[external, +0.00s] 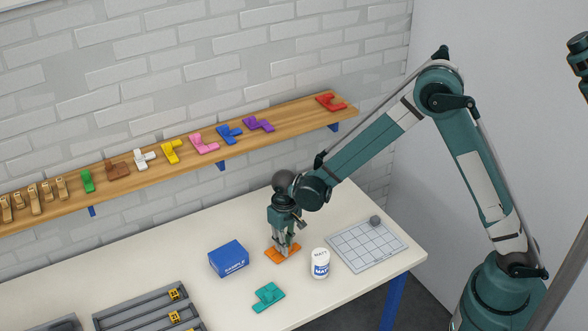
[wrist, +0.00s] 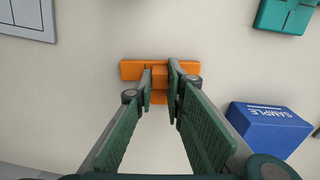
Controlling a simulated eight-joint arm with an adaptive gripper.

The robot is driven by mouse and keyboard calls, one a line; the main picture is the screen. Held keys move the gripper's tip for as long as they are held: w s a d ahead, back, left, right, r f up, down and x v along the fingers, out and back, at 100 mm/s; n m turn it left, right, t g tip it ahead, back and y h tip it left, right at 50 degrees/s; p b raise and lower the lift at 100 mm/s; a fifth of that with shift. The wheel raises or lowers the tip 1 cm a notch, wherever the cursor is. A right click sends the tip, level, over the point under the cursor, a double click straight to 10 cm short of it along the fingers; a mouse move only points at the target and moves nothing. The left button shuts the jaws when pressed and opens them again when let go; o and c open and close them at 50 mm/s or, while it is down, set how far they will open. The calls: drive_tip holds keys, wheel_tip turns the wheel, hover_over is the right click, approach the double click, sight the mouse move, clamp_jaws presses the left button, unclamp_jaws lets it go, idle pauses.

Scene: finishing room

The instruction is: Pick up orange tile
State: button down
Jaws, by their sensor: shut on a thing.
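The orange tile (external: 283,254) lies flat on the white table, left of the white bottle. In the wrist view the orange tile (wrist: 130,70) shows its wide bar at the far side and a raised block between the fingers. My gripper (external: 285,247) points down over the tile with its fingertips at it. In the wrist view my gripper (wrist: 159,82) is shut on the raised part of the tile, one finger on each side. I see no clear gap between the tile and the table.
A blue sample box (external: 229,259) stands left of my gripper, and a white bottle (external: 320,263) stands close on its right. A teal tile (external: 268,297) lies in front. A gridded grey board (external: 368,246) lies at right. A shelf (external: 292,112) with colored tiles runs along the wall behind.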

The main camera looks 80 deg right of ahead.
drive_tip(key=shift+r, duration=0.1)
drive_tip(key=shift+r+p, duration=0.55)
drive_tip(key=shift+r, duration=4.35)
